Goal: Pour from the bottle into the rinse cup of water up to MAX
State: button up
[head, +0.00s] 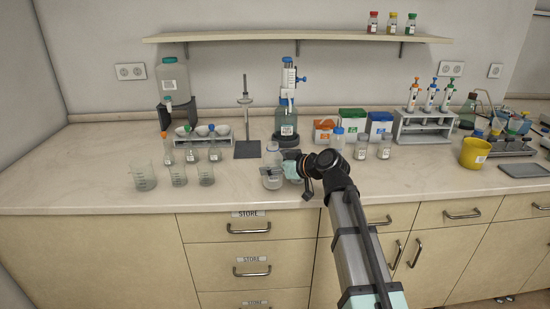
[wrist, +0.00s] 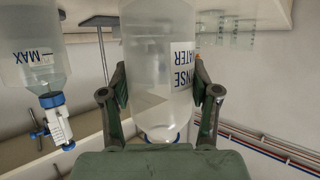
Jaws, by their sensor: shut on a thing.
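My gripper (head: 290,169) is shut on a clear bottle (head: 272,160), with its fingers on either side of it. In the wrist view, which looks upside down, the bottle (wrist: 160,60) carries a white label partly reading "…NSE …ATER". It looks near upright at the front of the bench; I cannot tell whether its base touches the bench. My gripper also shows in the wrist view (wrist: 162,100). Clear beakers (head: 178,174) stand to the left; I cannot tell which is the rinse cup.
The dispenser bottle (head: 288,122) stands behind the held bottle, beside a metal stand (head: 246,149). Small bottles (head: 190,152) stand to the left. A pipette rack (head: 425,125) and yellow pot (head: 474,153) are to the right. The bench between beakers and held bottle is clear.

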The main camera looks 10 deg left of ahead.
jog(key=r+p, duration=0.1)
jog(key=p, duration=0.2)
jog(key=shift+p, duration=0.3)
jog(key=p, duration=0.3)
jog(key=shift+s, duration=0.1)
jog(key=shift+f+p, duration=0.15)
jog(key=shift+p, duration=0.7)
